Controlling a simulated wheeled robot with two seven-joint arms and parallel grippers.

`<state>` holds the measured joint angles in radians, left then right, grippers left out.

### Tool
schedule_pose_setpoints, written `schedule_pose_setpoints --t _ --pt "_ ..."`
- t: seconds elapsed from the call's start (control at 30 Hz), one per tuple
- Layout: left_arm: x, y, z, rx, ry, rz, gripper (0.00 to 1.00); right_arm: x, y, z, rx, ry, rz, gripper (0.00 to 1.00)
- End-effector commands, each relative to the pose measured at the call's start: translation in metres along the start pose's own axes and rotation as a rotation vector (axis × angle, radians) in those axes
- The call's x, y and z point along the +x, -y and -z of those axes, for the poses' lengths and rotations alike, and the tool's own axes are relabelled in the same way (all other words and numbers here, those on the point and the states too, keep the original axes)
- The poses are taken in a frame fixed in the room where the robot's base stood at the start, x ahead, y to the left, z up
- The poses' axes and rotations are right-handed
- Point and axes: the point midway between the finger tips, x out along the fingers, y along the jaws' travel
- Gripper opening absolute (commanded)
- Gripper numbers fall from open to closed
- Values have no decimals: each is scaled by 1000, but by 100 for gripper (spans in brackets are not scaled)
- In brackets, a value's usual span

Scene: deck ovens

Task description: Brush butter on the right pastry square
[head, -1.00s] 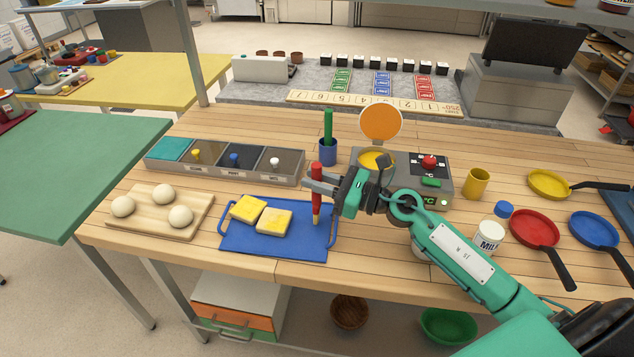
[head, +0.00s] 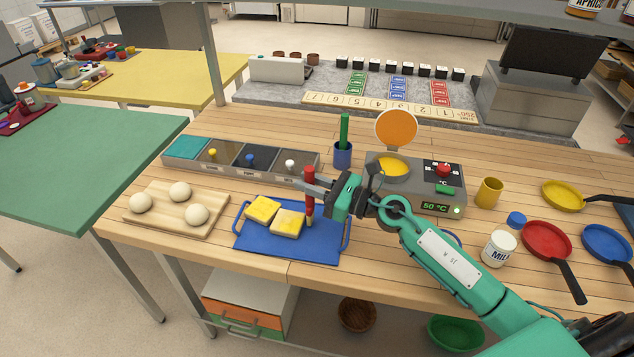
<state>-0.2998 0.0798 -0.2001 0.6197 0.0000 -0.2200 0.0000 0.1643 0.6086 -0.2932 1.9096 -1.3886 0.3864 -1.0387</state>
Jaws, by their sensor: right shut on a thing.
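Two pale yellow pastry squares lie on a blue tray (head: 318,249). The right pastry square (head: 287,223) sits just right of and in front of the left pastry square (head: 262,209). My right gripper (head: 313,187) is shut on a red-handled brush (head: 310,181), held upright with its tan tip low. The tip is at the right edge of the right square; whether it touches cannot be told. A pan of yellow butter (head: 391,167) sits on the warmer (head: 425,198), whose display reads 50 °C. My left gripper is not in view.
A board (head: 160,214) with three dough balls lies left of the tray. A divided bin (head: 240,160) and a blue cup (head: 342,155) with a green-handled tool stand behind. A milk bottle (head: 498,249), yellow cup (head: 489,192) and several pans are at the right.

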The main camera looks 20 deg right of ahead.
Motion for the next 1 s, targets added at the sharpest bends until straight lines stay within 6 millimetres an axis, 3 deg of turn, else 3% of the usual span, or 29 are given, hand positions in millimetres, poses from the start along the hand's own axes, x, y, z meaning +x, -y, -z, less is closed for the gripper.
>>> schedule_pose_setpoints --t 0.43,0.63,1.0 --pt "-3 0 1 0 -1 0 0 7 -1 1 0 0 0 0" --pt "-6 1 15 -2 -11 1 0 6 -1 1 0 0 0 0" --pt "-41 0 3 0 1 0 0 10 -1 -43 -1 0 0 0"
